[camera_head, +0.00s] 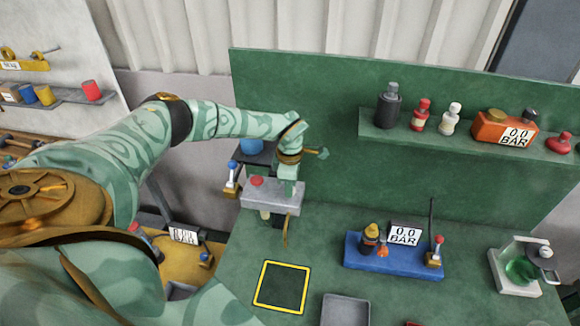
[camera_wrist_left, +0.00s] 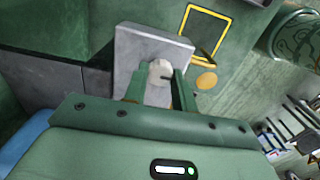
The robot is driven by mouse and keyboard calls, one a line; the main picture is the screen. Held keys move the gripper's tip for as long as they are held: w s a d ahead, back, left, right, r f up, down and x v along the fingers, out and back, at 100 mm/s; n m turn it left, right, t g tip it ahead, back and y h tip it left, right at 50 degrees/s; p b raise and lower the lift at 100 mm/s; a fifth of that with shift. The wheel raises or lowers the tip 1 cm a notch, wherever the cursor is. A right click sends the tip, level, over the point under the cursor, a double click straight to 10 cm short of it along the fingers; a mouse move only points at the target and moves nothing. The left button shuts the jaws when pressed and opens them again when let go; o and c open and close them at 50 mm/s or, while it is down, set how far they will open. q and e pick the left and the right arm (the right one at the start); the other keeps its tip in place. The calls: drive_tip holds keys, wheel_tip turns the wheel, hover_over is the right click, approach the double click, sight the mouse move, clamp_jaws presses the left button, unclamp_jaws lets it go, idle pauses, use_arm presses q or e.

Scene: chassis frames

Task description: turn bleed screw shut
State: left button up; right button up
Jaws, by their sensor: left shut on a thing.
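My left gripper (camera_head: 288,188) reaches down onto a grey block (camera_head: 262,198) at the left of the green bench. In the left wrist view the two green fingers (camera_wrist_left: 157,88) stand on either side of a pale, round bleed screw (camera_wrist_left: 160,70) with a dark slot, on the face of the grey block (camera_wrist_left: 135,48). The fingers are shut on the screw. In the head view the gripper hides the screw. I cannot tell how far the screw is turned. My right gripper is in neither view.
A blue base (camera_head: 375,258) carries a yellow-capped bottle, a lever and a 0.0 BAR display (camera_head: 404,233). A yellow-framed square (camera_head: 282,287) and a grey tray (camera_head: 346,311) lie in front. A shelf (camera_head: 470,142) holds bottles and an orange gauge (camera_head: 500,131). A glass jar (camera_head: 521,268) stands right.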

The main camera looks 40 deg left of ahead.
use_arm(q)
drive_tip(key=shift+w+r+m, duration=0.15)
drive_tip(key=shift+m, duration=0.15)
drive_tip(key=o, duration=1)
drive_tip(key=shift+r+b, duration=1.05)
drive_tip(key=shift+r, duration=7.05)
drive_tip(key=shift+f, duration=0.15)
